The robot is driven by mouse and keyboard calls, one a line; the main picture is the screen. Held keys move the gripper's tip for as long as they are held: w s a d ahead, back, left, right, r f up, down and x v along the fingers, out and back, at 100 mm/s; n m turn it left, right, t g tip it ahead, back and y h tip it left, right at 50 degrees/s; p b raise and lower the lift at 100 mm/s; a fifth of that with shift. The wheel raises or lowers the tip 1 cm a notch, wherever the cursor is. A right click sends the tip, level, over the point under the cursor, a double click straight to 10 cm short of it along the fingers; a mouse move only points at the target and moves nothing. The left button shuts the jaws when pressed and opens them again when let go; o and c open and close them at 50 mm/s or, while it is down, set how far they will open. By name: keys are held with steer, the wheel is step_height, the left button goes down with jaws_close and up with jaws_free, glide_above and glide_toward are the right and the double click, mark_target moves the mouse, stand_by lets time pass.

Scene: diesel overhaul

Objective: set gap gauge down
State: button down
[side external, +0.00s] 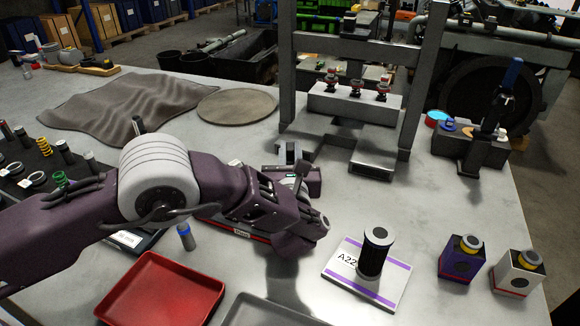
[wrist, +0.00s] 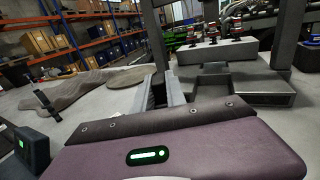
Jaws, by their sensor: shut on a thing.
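My gripper (side external: 297,232) is low over the middle of the metal table, beside a shallow tray with a red front edge (side external: 250,234). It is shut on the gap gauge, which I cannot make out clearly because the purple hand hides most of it.
A grey press frame (side external: 428,80) stands behind. A black cylinder (side external: 374,255) stands on a white plate marked A22 (side external: 345,278). A red tray (side external: 165,290) lies in front. Two small boxes (side external: 461,262) (side external: 517,272) stand at right. A grey cloth (side external: 110,105) and round mat (side external: 237,106) lie behind left.

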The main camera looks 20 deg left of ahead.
mark_target(290, 162)
steer(key=shift+f, duration=1.45)
